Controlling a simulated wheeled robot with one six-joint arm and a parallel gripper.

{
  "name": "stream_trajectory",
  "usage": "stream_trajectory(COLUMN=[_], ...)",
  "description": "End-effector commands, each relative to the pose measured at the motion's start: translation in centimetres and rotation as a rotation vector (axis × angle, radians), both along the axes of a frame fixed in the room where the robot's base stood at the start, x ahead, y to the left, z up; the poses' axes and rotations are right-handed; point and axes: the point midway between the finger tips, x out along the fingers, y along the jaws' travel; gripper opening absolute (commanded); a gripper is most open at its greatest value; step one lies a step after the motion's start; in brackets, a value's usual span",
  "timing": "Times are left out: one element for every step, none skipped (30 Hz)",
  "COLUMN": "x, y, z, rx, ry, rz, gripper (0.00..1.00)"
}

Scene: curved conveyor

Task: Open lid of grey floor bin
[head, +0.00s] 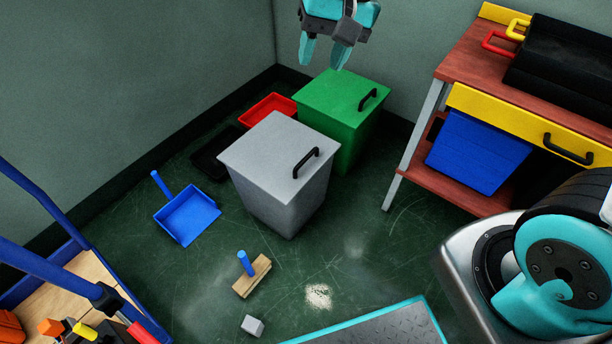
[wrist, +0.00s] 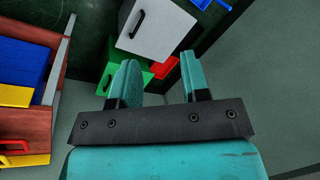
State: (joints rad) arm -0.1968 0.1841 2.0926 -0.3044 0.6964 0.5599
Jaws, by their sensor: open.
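The grey floor bin (head: 279,207) stands on the green floor in the middle of the head view. Its flat lid (head: 265,152) is closed, with a black handle (head: 306,162) on the right side of the top. In the wrist view the grey lid (wrist: 168,32) and its black handle (wrist: 137,24) show at the top, beyond the fingers. My gripper (head: 322,55) is open and empty, high at the top of the head view, above and behind the bins. Its two teal fingers (wrist: 158,80) are apart and touch nothing.
A green bin (head: 345,100) with a closed lid stands right behind the grey bin. A workbench (head: 455,70) with a blue box (head: 478,150) is at right. A blue dustpan (head: 188,214), a brush (head: 252,276) and a small grey block (head: 252,325) lie on the floor. A cart (head: 70,295) is at left.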

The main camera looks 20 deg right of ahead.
Motion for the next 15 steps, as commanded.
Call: stream_trajectory(x=[2.1,3.3,4.8,5.9,7.0,8.4,9.4,10.3,11.5,12.3,13.0,13.8,14.4,14.9,15.4], y=[-0.4,-0.6,-1.0,-1.2,-1.5,-2.0,-2.3,-2.6,-3.0,-3.3,-3.6,-4.0,-4.2,-4.5,-4.7], z=[-5.4,-7.1,-9.5,-11.2,-13.0,-15.3,-17.1,-18.7,-20.8,-22.2,-23.6,-25.1,-26.2,-27.1,-28.1], rx=[-0.006,-0.01,-0.014,-0.016,-0.019,-0.022,-0.024,-0.026,-0.028,-0.029,-0.03,-0.032,-0.031,-0.032,-0.033], ry=[0.015,0.023,0.03,0.037,0.043,0.05,0.056,0.06,0.065,0.069,0.072,0.075,0.078,0.08,0.081], rz=[-0.079,-0.128,-0.193,-0.241,-0.29,-0.355,-0.401,-0.446,-0.502,-0.541,-0.579,-0.624,-0.653,-0.682,-0.713], gripper=[0.42,0.42,0.42,0.42,0.42,0.42,0.42,0.42,0.42,0.42,0.42,0.42,0.42,0.42,0.42])
